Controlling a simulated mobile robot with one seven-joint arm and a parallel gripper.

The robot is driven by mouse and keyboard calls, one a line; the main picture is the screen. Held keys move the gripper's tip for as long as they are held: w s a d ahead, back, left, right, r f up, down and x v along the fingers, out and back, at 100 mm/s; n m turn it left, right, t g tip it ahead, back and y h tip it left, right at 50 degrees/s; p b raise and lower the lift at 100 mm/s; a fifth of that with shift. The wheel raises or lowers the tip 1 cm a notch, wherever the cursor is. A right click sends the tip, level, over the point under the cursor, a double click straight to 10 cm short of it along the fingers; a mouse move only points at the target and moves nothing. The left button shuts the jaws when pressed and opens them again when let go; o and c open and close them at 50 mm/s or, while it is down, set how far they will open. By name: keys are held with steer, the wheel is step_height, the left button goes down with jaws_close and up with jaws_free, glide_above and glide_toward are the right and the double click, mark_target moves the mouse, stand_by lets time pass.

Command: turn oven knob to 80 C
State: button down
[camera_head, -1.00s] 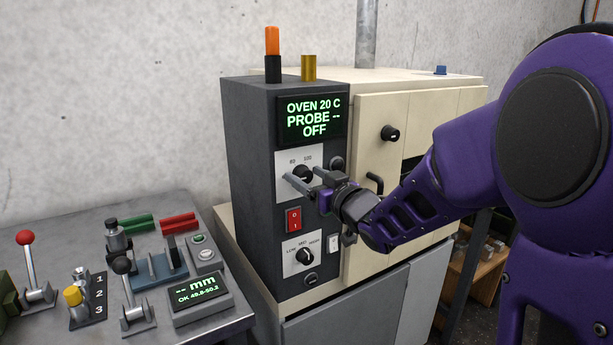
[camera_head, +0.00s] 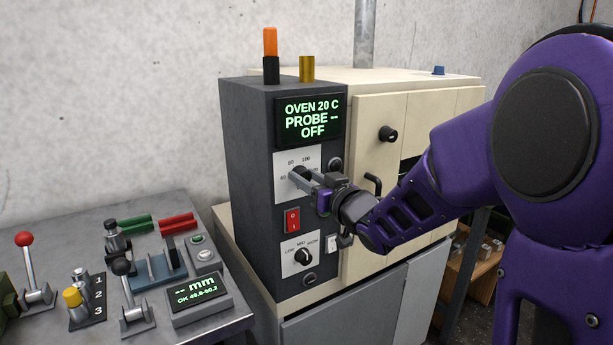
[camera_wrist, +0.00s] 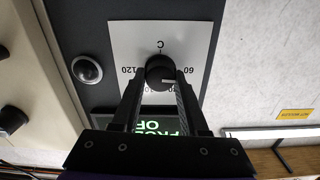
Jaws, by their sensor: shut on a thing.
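The black oven knob (camera_head: 298,173) sits on a white dial plate on the dark control column, below the display. In the upside-down wrist view the knob (camera_wrist: 160,70) lies between my two fingers. A short white mark on it points to the right, the side where 60 is printed; 120 is at the left. The marks for 80 and 100 are partly hidden by the fingers there. My gripper (camera_head: 303,181) is shut on the knob; it also fills the lower wrist view (camera_wrist: 160,88). The display (camera_head: 309,119) reads OVEN 20 C, PROBE --, OFF.
A red rocker switch (camera_head: 292,220) and a lower selector knob (camera_head: 303,256) sit below the dial. A round button (camera_head: 335,164) is close to its right. The steel bench (camera_head: 222,322) at the left carries levers and a gauge display (camera_head: 195,291).

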steer(key=m+p, duration=0.3)
steer(key=m, duration=0.2)
steer(key=shift+d+r, duration=0.1)
steer(key=m+p, duration=0.3)
steer(key=m, duration=0.2)
steer(key=shift+m+p, duration=0.3)
stand_by(0.4)
steer(key=shift+c, duration=2.1)
jaws_free()
steer(key=shift+w+f, duration=0.1)
steer(key=shift+f, duration=0.1)
steer(key=shift+d, duration=0.1)
